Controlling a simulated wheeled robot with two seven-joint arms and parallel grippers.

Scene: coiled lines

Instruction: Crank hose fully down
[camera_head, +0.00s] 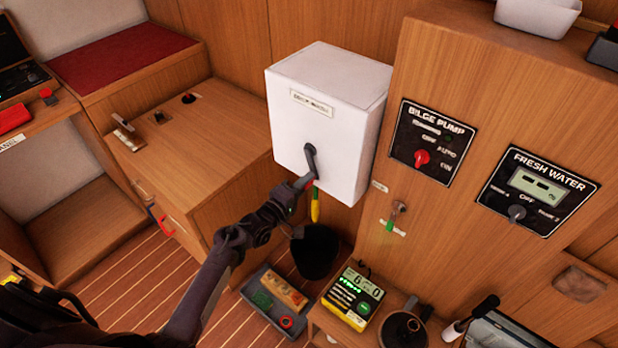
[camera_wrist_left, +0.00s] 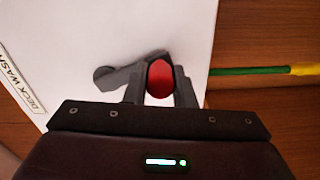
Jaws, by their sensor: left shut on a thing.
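A white box (camera_head: 325,105) labelled as a deck wash unit is mounted on the wood wall in the head view. A dark crank arm (camera_head: 311,160) turns on its front face and points downward. My left gripper (camera_head: 304,182) is shut on the crank's red knob (camera_wrist_left: 160,79), which shows between the two fingers in the left wrist view. A green and yellow hose end (camera_head: 315,207) hangs straight below the box; it also shows in the left wrist view (camera_wrist_left: 255,71). My right gripper is not in view.
A black bucket (camera_head: 315,252) stands under the hose end. A grey tray (camera_head: 262,308) with small items lies on the striped floor. A green-lit meter (camera_head: 353,295) sits on a low bench. Bilge pump (camera_head: 433,142) and fresh water (camera_head: 537,190) panels are at right.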

